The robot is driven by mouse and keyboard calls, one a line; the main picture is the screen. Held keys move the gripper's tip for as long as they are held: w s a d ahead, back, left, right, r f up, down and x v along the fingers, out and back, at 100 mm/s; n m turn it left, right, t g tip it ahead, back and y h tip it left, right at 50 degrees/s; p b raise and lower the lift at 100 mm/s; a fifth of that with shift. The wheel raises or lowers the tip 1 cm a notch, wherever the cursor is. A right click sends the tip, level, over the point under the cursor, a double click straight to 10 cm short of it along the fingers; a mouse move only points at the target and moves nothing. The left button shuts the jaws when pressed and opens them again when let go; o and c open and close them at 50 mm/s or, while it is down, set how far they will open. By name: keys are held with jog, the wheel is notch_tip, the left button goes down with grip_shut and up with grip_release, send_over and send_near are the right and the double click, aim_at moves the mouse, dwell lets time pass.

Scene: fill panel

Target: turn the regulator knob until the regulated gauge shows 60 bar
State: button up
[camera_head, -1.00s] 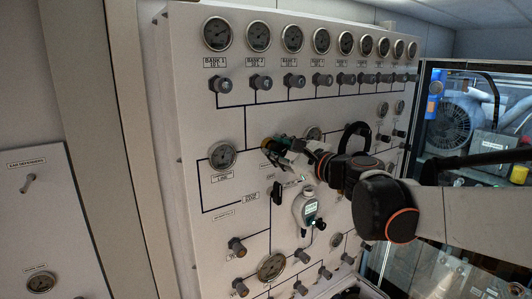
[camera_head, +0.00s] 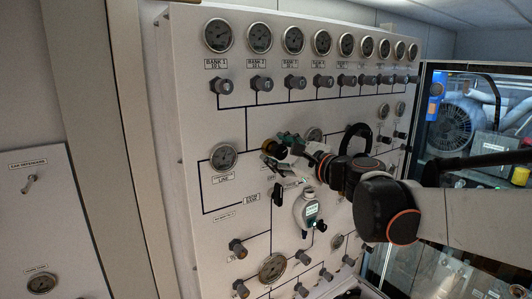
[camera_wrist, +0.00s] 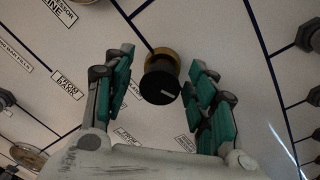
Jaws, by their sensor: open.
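The regulator knob (camera_wrist: 158,86) is a round black cap with a short white mark and a brass-coloured base. My gripper (camera_wrist: 160,70) is open, with a teal-padded finger on each side of the knob. A gap shows on the left; the right finger is very close, and I cannot tell if it touches. In the head view my gripper (camera_head: 284,149) is at the panel and covers most of the knob. A gauge (camera_head: 313,134) just behind the gripper is partly hidden; I cannot tell whether it is the regulated gauge. The dial readings are too small to read.
The line gauge (camera_head: 223,157) is left of my gripper. A row of bank gauges (camera_head: 259,38) and valve knobs (camera_head: 262,84) runs above.

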jog(key=shift+d, duration=0.1)
jog(key=v, duration=0.7)
jog(key=shift+s, duration=0.2)
